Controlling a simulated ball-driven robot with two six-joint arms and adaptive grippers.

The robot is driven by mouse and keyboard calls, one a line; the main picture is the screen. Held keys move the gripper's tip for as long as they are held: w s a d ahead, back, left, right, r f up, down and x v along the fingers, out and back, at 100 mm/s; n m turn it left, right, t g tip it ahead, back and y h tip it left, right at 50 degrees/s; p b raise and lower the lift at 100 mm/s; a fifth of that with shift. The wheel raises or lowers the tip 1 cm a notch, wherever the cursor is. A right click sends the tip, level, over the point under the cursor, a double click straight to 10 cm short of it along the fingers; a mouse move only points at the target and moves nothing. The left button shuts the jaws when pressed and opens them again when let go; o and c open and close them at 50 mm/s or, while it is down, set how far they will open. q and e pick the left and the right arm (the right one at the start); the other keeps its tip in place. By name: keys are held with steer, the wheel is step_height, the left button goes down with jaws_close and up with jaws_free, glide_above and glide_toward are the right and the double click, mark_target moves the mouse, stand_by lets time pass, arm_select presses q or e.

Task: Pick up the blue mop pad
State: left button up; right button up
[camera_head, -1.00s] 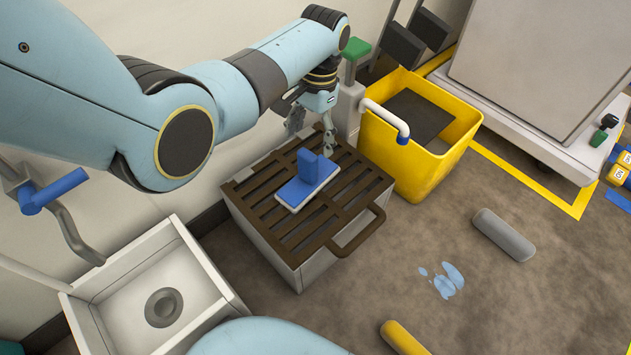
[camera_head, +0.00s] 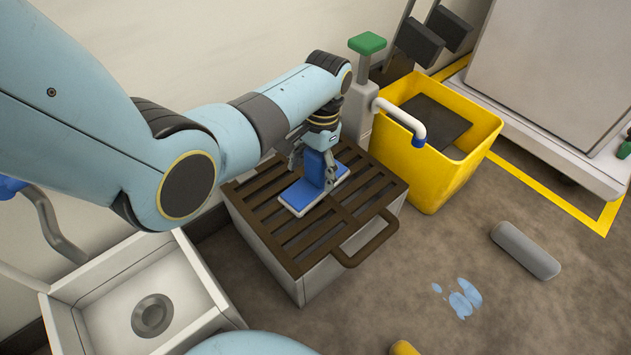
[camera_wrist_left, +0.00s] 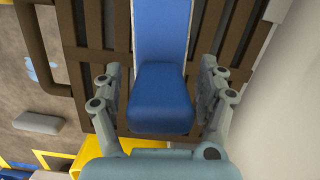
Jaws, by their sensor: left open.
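The blue mop pad (camera_head: 299,199) lies on the brown slatted top of a grey box, with a raised blue block (camera_head: 316,167) standing up from its flat base. In the left wrist view the block (camera_wrist_left: 161,98) sits between the two fingers, and the flat base runs beyond it. My left gripper (camera_head: 318,172) points down over the pad, its fingers on either side of the block. In the left wrist view my left gripper (camera_wrist_left: 162,95) is open, with gaps between the fingers and the block. My right gripper is not in view.
The slatted box (camera_head: 290,247) has a brown handle (camera_head: 369,240) at its front. A yellow bucket (camera_head: 437,177) stands close behind right. A white sink (camera_head: 88,323) is at the lower left.

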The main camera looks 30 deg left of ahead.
mark_target(313, 153)
arm_select(q)
steer(key=shift+f, duration=0.1)
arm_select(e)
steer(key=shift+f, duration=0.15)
arm_select(q)
steer(key=c, duration=1.4)
